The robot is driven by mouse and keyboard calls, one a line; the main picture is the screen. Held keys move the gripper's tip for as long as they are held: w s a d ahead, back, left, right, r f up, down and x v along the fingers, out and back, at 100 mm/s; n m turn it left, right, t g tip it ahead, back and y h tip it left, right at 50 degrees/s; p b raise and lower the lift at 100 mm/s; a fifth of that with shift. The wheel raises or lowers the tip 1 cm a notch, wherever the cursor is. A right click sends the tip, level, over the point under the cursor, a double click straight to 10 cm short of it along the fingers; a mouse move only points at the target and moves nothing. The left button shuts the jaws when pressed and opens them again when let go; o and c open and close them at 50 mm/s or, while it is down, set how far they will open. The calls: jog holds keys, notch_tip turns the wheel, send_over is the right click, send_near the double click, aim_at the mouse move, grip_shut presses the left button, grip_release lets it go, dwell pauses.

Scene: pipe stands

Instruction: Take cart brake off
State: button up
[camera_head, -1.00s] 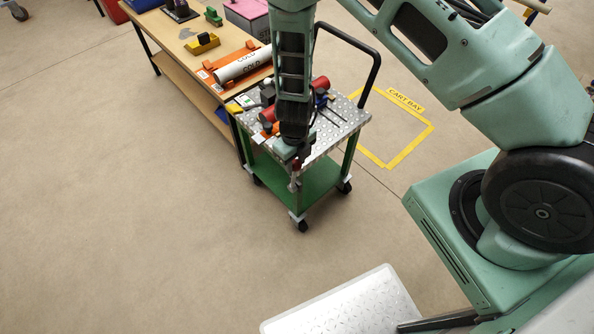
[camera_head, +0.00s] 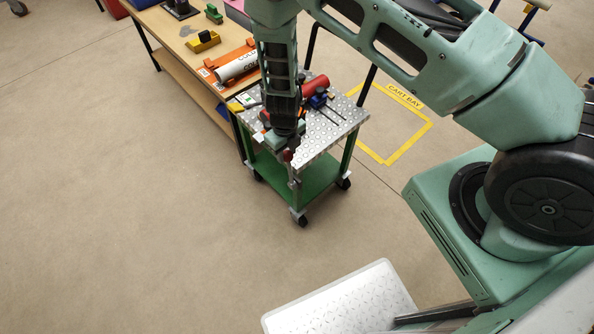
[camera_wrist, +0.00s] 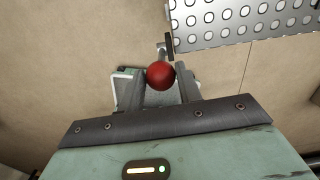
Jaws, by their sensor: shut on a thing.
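The green cart (camera_head: 318,180) stands on the floor with a studded metal top. Its brake lever has a red ball knob (camera_wrist: 160,75) at the near corner of the top; the knob also shows in the head view (camera_head: 288,155). My gripper (camera_wrist: 161,86) is shut on the knob, with a finger on each side of it. A short grey stem shows just beyond the knob in the wrist view, beside the edge of the cart top (camera_wrist: 240,22). The lower lever is small in the head view, and my wrist hides part of the cart top.
Red and blue items (camera_head: 316,88) lie on the cart top. A wooden workbench (camera_head: 172,42) stands close at the left. The yellow-taped cart bay (camera_head: 408,143) is empty floor behind right. Open floor lies in front.

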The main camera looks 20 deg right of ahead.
jog(key=shift+w+a+f, duration=0.25)
jog(key=shift+w, duration=0.5)
jog(key=shift+w+a+f, duration=0.2)
jog(key=shift+w+f, duration=0.05)
jog(key=shift+w, duration=0.5)
jog(key=shift+w+a+f, duration=0.25)
jog(key=shift+w, duration=0.5)
jog(key=o, duration=0.6)
jog(key=shift+s, duration=0.1)
jog(key=shift+r, duration=0.15)
notch_tip(320, 180, up, 7)
jog(key=p, duration=0.5)
